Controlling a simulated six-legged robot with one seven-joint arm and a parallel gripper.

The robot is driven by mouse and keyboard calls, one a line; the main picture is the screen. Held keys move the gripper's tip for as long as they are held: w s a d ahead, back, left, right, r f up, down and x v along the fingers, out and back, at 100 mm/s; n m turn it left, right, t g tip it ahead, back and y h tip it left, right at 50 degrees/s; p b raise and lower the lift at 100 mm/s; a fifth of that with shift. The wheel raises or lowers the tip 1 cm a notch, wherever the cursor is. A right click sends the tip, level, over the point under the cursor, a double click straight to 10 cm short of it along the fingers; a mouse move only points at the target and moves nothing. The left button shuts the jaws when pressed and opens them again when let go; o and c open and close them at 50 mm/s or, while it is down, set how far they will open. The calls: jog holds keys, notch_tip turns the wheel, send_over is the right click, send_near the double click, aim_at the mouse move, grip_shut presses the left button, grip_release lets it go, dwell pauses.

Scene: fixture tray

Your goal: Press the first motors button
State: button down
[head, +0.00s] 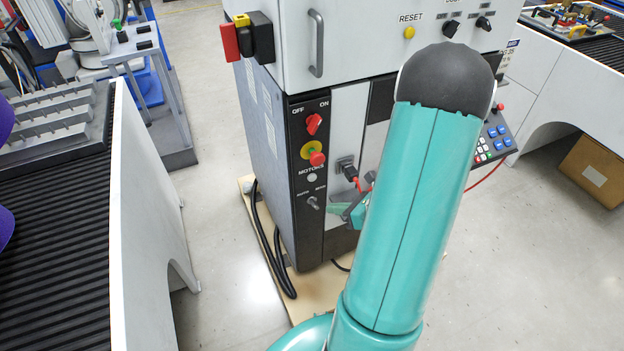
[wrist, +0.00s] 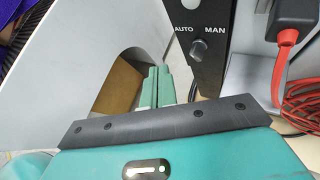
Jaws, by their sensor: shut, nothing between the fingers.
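The motors button (head: 312,177) is a small round pale button under the "MOTORS" label on the cabinet's narrow black panel in the head view. In the wrist view my gripper's green fingers (wrist: 161,78) are together and empty. They point up the picture, left of the black panel's lower end.
The AUTO/MAN knob (head: 313,203) sits below the button; it also shows in the wrist view (wrist: 197,52). The red-and-yellow stop button (head: 316,157) and red OFF/ON switch (head: 314,123) are above. A plug (head: 346,168) with red cable (wrist: 283,60) is right of the panel.

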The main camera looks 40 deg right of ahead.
aim_at(312, 178)
jog(key=w+d, duration=0.2)
jog(key=w, duration=0.6)
jog(key=shift+w, duration=0.25)
jog(key=shift+d, duration=0.1)
dwell(1.8)
jog(key=shift+w+d, duration=0.1)
jog(key=shift+w, duration=0.3)
jog(key=shift+w+d, duration=0.15)
jog(key=shift+w, duration=0.3)
dwell(0.5)
dwell(0.4)
jog(key=shift+s+a, duration=0.25)
jog(key=shift+s, duration=0.65)
